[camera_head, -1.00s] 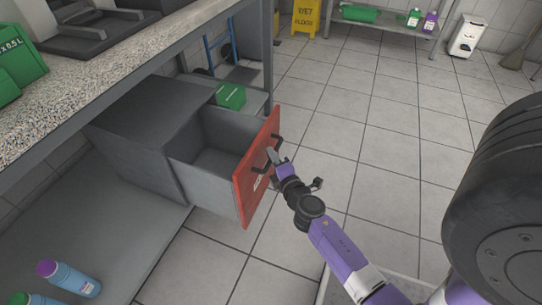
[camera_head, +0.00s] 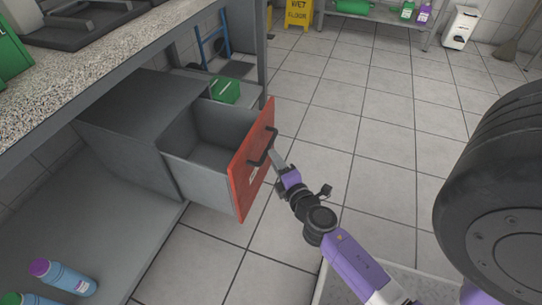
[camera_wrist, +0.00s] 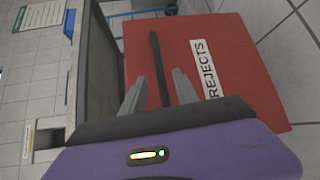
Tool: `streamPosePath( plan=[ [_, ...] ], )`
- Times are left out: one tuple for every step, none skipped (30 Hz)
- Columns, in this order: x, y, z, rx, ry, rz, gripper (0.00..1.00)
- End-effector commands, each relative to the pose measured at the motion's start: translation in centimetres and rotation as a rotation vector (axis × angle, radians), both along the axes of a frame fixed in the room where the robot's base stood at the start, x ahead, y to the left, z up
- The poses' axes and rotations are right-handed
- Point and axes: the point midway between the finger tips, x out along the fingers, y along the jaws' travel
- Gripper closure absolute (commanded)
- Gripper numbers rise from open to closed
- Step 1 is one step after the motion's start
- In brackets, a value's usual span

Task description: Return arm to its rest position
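The drawer (camera_head: 205,185) stands pulled open and empty under the counter. Its red front (camera_head: 245,185) carries a dark bar handle (camera_head: 258,158) and fills much of the wrist view, with a white "REJECTS" label (camera_wrist: 205,70). My gripper (camera_head: 274,154) is just outside the red front, beside the handle. In the wrist view its two fingers (camera_wrist: 159,88) are spread apart, with the handle bar (camera_wrist: 155,60) showing between them and clear of both. Nothing is held. My purple arm stretches from the lower right toward the drawer.
The granite counter (camera_head: 110,55) overhangs the drawer at left. A green box (camera_head: 225,90) sits behind the drawer. A yellow wet floor sign (camera_head: 297,14) stands at the back. The tiled floor (camera_head: 370,130) in the middle is clear.

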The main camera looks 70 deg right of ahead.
Motion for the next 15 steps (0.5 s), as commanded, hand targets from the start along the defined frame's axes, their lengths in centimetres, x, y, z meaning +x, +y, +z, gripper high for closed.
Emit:
streamPosePath(
  plan=[
    [-0.38, 0.38, -0.1, 0.001, 0.001, 0.0, 0.64],
    [-0.5, 0.54, -0.02, 0.001, 0.001, 0.001, 0.64],
    [-0.63, 0.7, 0.05, 0.001, -0.001, 0.001, 0.64],
    [-0.69, 0.78, 0.1, 0.001, -0.001, 0.001, 0.64],
    [-0.75, 0.85, 0.13, 0.001, -0.001, 0.001, 0.64],
    [-0.81, 0.9, 0.15, 0.001, -0.001, 0.001, 0.64],
    [-0.82, 0.93, 0.17, 0.001, -0.001, 0.001, 0.64],
    [-0.83, 0.95, 0.19, 0.001, -0.001, 0.001, 0.64],
    [-0.83, 0.94, 0.2, 0.001, -0.001, 0.001, 0.64],
    [-0.82, 0.94, 0.2, 0.001, -0.001, 0.001, 0.64],
    [-0.81, 0.93, 0.2, 0.001, -0.001, 0.001, 0.64],
    [-0.81, 0.93, 0.2, 0.001, -0.001, 0.001, 0.64],
    [-0.81, 0.93, 0.2, 0.001, -0.001, 0.001, 0.64],
    [-0.81, 0.93, 0.2, 0.001, -0.001, 0.001, 0.64],
    [-0.8, 0.93, 0.2, 0.001, -0.001, 0.001, 0.64]
  ],
)
